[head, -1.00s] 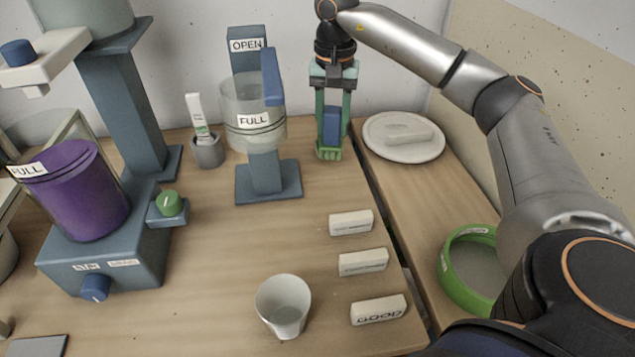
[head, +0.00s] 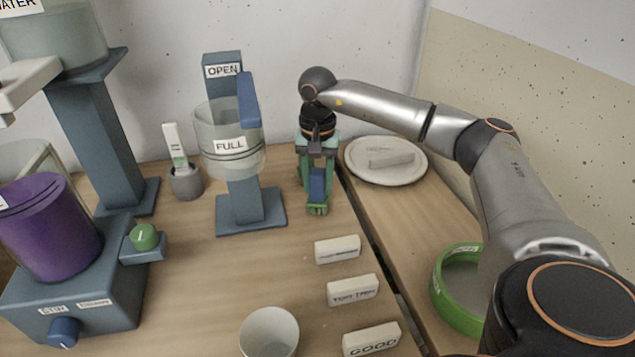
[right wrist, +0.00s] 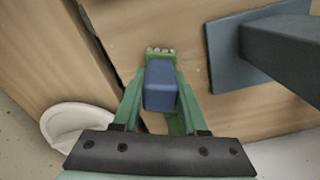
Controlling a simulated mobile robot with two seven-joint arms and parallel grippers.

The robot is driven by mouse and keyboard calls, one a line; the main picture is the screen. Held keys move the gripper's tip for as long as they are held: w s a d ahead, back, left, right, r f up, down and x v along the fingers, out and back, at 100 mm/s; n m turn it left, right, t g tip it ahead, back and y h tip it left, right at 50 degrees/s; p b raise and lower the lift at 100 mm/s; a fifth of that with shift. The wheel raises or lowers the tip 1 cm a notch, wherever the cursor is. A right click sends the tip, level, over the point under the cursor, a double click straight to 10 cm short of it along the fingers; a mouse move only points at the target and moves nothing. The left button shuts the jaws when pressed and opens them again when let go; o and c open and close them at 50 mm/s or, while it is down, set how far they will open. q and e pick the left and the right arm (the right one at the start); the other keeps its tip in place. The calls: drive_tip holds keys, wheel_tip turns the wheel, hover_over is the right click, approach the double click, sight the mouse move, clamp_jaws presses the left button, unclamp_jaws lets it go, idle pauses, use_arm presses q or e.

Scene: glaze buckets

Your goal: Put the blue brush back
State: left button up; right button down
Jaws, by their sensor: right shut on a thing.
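My right gripper (head: 317,208) has green fingers, points down and is shut on the blue brush (head: 317,184). Only a blue, block-like part of the brush shows clearly between the fingers; any bristles are hard to make out. In the right wrist view the blue brush (right wrist: 160,86) sits between the fingers of the right gripper (right wrist: 162,60). The gripper is over the back right of the table, right of the blue dispenser stand. I cannot tell whether the brush touches the table.
The blue stand (head: 252,212) carries a clear FULL bucket (head: 215,165). Left of it is a grey cup (head: 186,184) with a white stick. A white plate (head: 352,165) stands right. Several white blocks (head: 338,250), a white cup (head: 268,335) and a green ring-shaped container (head: 440,300) are nearer.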

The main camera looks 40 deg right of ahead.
drive_tip(key=c, duration=0.9)
unclamp_jaws()
drive_tip(key=shift+f, duration=0.15)
drive_tip(key=o, duration=0.5)
drive_tip(key=shift+c, duration=0.2)
wheel_tip(320, 180, up, 11)
drive_tip(key=shift+r+p, duration=0.1)
drive_tip(key=shift+p, duration=0.8)
drive_tip(key=shift+r, duration=0.65)
drive_tip(key=shift+f, duration=0.1)
